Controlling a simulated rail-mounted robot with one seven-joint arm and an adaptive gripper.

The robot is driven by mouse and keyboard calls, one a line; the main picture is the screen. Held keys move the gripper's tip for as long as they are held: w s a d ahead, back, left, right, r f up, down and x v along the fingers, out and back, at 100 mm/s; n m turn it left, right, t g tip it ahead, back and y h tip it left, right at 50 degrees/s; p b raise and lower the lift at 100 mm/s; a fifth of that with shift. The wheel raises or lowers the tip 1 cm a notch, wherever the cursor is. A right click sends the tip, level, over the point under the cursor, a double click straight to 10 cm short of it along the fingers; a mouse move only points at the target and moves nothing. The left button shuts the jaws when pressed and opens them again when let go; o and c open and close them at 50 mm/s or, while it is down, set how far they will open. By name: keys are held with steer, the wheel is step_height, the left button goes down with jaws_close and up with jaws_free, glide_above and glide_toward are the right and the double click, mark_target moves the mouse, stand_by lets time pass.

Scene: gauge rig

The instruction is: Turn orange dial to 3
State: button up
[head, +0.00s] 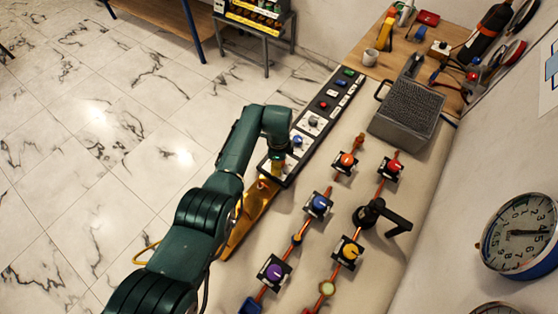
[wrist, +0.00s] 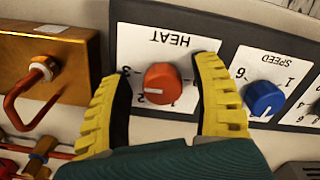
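The orange dial (wrist: 163,84) is a round red-orange knob on a white plate marked HEAT, shown upside down in the wrist view. The 3 is at the dial's left, beside the left finger. My gripper (wrist: 165,80) is open, with one yellow ribbed finger on each side of the dial. A gap shows between each finger and the knob. In the head view my gripper (head: 275,168) is over the near end of the long control panel (head: 327,92) and largely hides this dial.
A blue SPEED dial (wrist: 263,98) sits close to the right finger. A copper-coloured box (wrist: 50,75) with a red bent pipe is at the left. Several valve knobs on pipes, including a purple one (head: 274,271), stand right of the arm in the head view.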

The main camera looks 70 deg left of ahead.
steer(key=shift+w+r, duration=0.1)
steer(key=shift+r, duration=0.35)
step_height(320, 180, up, 11)
steer(key=shift+r, duration=0.1)
stand_by(0.5)
